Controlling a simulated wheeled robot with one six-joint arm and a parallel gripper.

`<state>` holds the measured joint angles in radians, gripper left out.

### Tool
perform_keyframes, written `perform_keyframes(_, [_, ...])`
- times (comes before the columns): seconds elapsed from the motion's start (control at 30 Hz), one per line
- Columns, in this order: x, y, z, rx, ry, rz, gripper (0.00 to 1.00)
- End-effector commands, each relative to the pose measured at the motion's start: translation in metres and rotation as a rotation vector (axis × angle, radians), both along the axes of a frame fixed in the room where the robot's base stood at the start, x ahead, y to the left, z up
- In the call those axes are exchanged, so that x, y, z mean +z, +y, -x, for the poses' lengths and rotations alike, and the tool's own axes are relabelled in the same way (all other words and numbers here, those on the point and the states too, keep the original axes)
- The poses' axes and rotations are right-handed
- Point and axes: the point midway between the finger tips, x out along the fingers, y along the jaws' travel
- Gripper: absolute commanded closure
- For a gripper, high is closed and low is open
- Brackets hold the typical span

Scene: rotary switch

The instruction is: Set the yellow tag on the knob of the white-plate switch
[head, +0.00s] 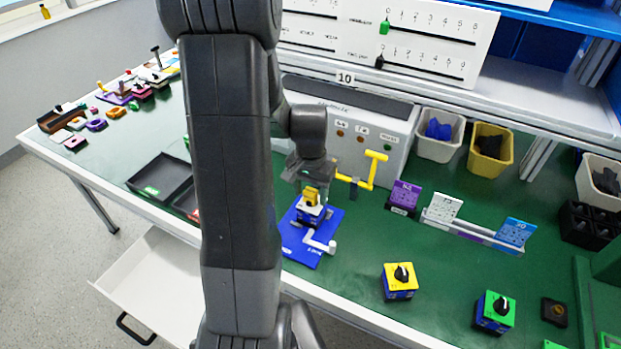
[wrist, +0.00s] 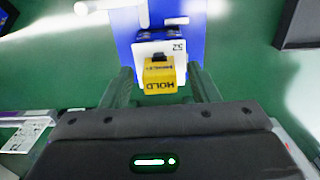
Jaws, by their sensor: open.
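The yellow tag (head: 312,195), lettered HOLD, sits over the middle of the white-plate switch (head: 309,214). The tag shows in the wrist view (wrist: 160,80) in front of the white plate (wrist: 174,47). The knob is mostly hidden by the tag; a small dark part shows at the tag's edge, so I cannot tell how fully it is seated. The switch stands on a blue base plate (head: 297,248). My gripper (head: 311,182) is just above the tag. In the wrist view its open fingers (wrist: 162,82) stand on either side of the tag, with gaps.
A grey box with a yellow lever (head: 371,170) stands behind. Yellow-plate (head: 399,281) and green-plate (head: 495,311) switches stand at right.

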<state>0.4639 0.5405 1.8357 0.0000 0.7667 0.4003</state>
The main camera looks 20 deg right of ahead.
Motion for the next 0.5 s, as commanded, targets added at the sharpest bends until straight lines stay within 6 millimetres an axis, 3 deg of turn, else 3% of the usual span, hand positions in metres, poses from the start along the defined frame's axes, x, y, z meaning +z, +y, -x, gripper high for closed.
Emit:
perform_keyframes(0.17, [0.023, -0.001, -0.001, 0.0, -0.006, 0.003, 0.45])
perform_keyframes(0.5, [0.098, -0.001, -0.001, 0.0, -0.007, 0.003, 0.45])
